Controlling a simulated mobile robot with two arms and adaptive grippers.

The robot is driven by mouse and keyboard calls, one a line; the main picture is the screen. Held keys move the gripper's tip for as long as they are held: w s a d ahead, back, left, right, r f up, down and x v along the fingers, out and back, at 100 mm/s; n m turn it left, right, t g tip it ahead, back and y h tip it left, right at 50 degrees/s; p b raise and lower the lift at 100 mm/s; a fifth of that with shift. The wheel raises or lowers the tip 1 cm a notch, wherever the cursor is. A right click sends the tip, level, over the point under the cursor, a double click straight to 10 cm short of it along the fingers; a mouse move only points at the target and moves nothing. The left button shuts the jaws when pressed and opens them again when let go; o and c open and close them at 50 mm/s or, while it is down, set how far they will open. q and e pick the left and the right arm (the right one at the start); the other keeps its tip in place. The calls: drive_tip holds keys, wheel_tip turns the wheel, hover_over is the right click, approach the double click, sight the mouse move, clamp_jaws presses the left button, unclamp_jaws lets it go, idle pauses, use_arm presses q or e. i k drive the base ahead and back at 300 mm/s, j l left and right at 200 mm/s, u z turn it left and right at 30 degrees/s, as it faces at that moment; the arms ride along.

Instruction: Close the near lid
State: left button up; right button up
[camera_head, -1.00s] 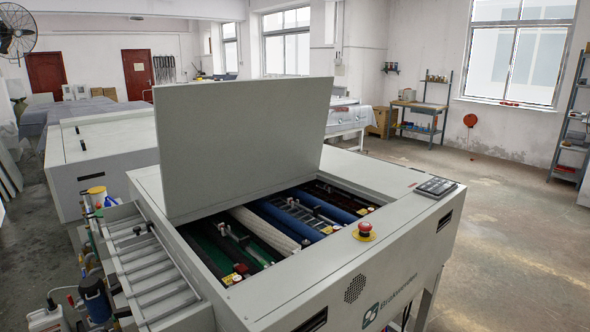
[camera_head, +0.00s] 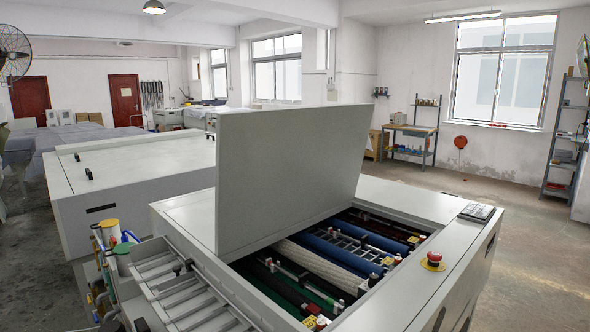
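The near lid (camera_head: 290,168) is a large flat grey panel, standing raised and tilted over the near plate processor (camera_head: 424,287). Below it the machine's opening is uncovered and shows blue, white and green rollers (camera_head: 325,258) with metal bars. The lid hides the far left part of the opening. Neither of my grippers is in view.
A red emergency button (camera_head: 434,257) and a dark control panel (camera_head: 477,212) sit on the right rim. A metal rack (camera_head: 190,295) juts from the left side, beside bottles and hoses. A second machine (camera_head: 130,180) with a closed top stands behind left. Floor at right is clear.

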sight(278, 168)
drive_tip(key=i+j+z, duration=0.15)
drive_tip(key=j+z, duration=0.25)
drive_tip(key=j, duration=0.5)
drive_tip(key=j+z, duration=0.35)
drive_tip(key=j, duration=0.5)
drive_tip(key=j+z, duration=0.4)
drive_tip(key=j, duration=0.5)
drive_tip(key=j+z, duration=0.2)
drive_tip(key=j, duration=0.4)
drive_tip(key=j+z, duration=0.15)
drive_tip(key=j, duration=0.45)
drive_tip(key=k+j+z, duration=0.2)
drive_tip(key=j, duration=0.35)
drive_tip(key=j+z, duration=0.15)
drive_tip(key=j, duration=0.45)
drive_tip(key=i+l, duration=0.15)
drive_tip(key=i, duration=0.05)
